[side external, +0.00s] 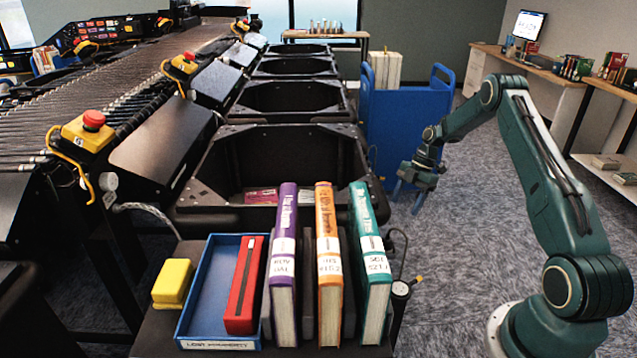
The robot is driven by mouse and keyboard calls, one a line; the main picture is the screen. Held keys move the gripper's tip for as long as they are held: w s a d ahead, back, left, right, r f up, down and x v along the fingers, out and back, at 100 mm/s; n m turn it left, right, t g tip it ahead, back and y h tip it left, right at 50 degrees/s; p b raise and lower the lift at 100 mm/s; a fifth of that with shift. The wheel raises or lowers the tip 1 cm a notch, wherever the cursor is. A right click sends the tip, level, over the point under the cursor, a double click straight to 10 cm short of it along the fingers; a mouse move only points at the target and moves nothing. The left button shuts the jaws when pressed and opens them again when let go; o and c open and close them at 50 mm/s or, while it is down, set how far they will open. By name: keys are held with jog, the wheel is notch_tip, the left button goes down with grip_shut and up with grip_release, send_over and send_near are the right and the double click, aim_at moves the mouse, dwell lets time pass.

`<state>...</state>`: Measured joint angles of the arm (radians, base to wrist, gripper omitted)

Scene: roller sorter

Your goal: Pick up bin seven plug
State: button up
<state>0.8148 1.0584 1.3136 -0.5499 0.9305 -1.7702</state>
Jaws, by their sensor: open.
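My gripper (408,197) hangs fingers down over the carpet, right of the nearest black bin (210,165) and in front of the blue cart. Its fingers are apart with nothing seen between them. No label in view reads bin seven. A black cylindrical piece (400,291) with a cable and a small orange tip stands at the right edge of the front table, below my gripper; it may be the plug, but I cannot tell. A grey round connector (111,181) sits by the conveyor's side at left, with a grey cable below it.
Purple (284,240), orange (328,250) and teal (373,250) books stand upright on the front table. A blue tray (205,300) holds a red case (244,285), beside a yellow block (173,282). A blue cart (405,120) stands behind my gripper. Carpet at right is partly clear.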

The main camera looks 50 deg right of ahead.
send_near(389, 239)
jog(key=shift+x, duration=2.45)
jog(key=shift+d+f, duration=0.1)
jog(key=shift+d, duration=0.05)
jog(key=shift+x, duration=2.55)
jog(key=c, duration=1.2)
jog(key=shift+o, duration=0.2)
jog(key=shift+r, duration=0.2)
